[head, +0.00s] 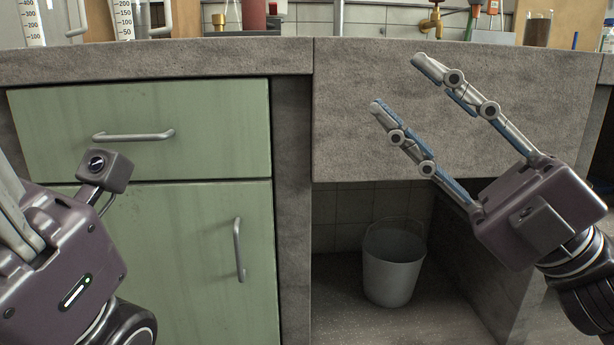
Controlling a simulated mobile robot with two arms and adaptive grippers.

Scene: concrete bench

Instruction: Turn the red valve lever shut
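A brass valve fitting (432,20) stands at the back of the bench at the top edge of the head view. Only its lower part shows clearly; a red lever cannot be made out, as the picture cuts it off there. My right gripper (397,82) is open and empty, in front of the bench's concrete front. Its two fingers are apart and point up and left, below and nearer than the brass fitting. My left gripper (20,215) is at the lower left, in front of the green cabinet. Its fingers are mostly cut off by the picture's edge.
On the bench top (350,46) stand measuring cylinders (122,18), a dark red cylinder (254,15), another brass fitting (220,20) and a jar of brown material (537,32). Below are a green drawer (200,105), a green door (180,250) and a bucket (392,270) in an open bay.

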